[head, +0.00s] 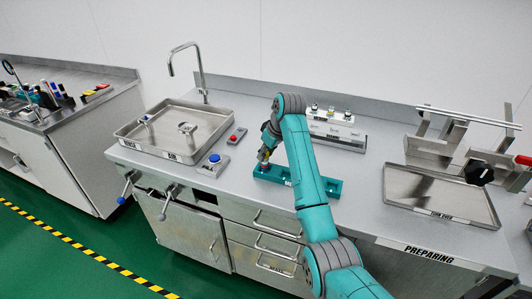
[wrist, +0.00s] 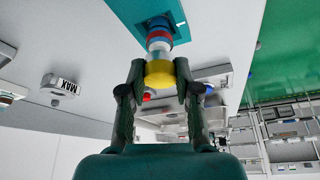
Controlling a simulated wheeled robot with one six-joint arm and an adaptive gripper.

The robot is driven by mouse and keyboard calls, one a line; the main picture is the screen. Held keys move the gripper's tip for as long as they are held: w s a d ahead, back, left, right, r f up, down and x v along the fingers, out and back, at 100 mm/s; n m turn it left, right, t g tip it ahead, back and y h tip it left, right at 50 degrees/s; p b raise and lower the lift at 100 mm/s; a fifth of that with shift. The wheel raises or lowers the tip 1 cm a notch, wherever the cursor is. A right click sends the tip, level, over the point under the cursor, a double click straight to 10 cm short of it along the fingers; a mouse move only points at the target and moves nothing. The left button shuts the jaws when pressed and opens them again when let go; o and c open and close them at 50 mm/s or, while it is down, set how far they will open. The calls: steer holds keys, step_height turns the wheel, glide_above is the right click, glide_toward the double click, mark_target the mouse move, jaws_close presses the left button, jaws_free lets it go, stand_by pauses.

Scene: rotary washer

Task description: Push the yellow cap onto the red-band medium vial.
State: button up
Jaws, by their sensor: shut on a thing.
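My gripper (wrist: 160,80) is shut on the yellow cap (wrist: 160,73), with a finger on each side of it. Directly beyond the cap, in line with it, is the red-band vial (wrist: 158,36), with a pale upper part, a red band and a blue part below. The vial stands in the teal rack (wrist: 128,12). The cap appears to meet the vial's top; I cannot tell how far it is seated. In the head view my gripper (head: 263,155) points down over the left end of the teal rack (head: 330,187), with some red of the vial showing beneath.
A metal sink tray (head: 128,132) with a tap lies to the left. A blue button box (head: 213,161) and a red button box (head: 234,138) are near the rack. A white holder with small vials (head: 335,128) stands behind. An empty metal tray (head: 430,195) is at right.

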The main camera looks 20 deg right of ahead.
steer(key=shift+f, duration=0.2)
steer(key=shift+c, duration=0.2)
steer(key=o, duration=0.9)
steer(key=shift+r, duration=0.1)
steer(key=shift+o, duration=0.2)
steer(key=shift+r, duration=0.1)
